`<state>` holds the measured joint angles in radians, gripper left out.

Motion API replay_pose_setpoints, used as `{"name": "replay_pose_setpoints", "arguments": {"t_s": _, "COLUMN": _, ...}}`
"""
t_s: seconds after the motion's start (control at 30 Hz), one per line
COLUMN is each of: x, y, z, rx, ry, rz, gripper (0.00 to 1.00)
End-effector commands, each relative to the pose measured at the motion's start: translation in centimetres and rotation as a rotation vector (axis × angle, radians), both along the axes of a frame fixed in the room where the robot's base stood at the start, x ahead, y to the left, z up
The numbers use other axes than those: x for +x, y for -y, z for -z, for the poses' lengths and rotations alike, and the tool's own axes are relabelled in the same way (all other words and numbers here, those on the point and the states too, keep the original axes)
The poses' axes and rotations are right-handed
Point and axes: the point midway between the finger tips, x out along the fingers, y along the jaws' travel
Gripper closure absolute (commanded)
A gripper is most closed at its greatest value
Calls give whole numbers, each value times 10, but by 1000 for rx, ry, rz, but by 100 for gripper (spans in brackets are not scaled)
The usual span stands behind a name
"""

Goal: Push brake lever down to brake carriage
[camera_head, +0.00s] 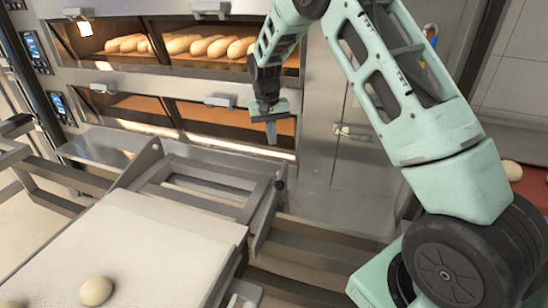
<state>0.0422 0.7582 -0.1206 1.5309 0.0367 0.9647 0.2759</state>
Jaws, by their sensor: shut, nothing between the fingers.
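The carriage (183,196) is a grey steel frame in front of the deck ovens, with a pale flat loading board (150,235) on it. At its right side stands a short lever with a dark round knob (280,184), which looks like the brake lever. My gripper (272,140) points down, shut and empty, above and slightly left of this knob in the picture. A gap shows between the fingertips and the knob; how far apart they are in depth I cannot tell.
The upper oven deck (180,62) holds several loaves; the lower deck (215,116) shows no loaves. A round dough ball (96,291) lies on the board. A steel cabinet with a latch (350,131) stands right of the ovens. Bare floor shows at far left.

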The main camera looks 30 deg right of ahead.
Motion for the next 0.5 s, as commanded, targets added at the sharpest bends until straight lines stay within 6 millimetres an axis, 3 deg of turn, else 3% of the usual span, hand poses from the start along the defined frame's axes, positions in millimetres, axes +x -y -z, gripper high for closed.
{"name": "replay_pose_setpoints", "arguments": {"t_s": 0.5, "x": -13, "y": 3, "z": 96, "rx": 2, "ry": -6, "rz": 0, "gripper": 100}}
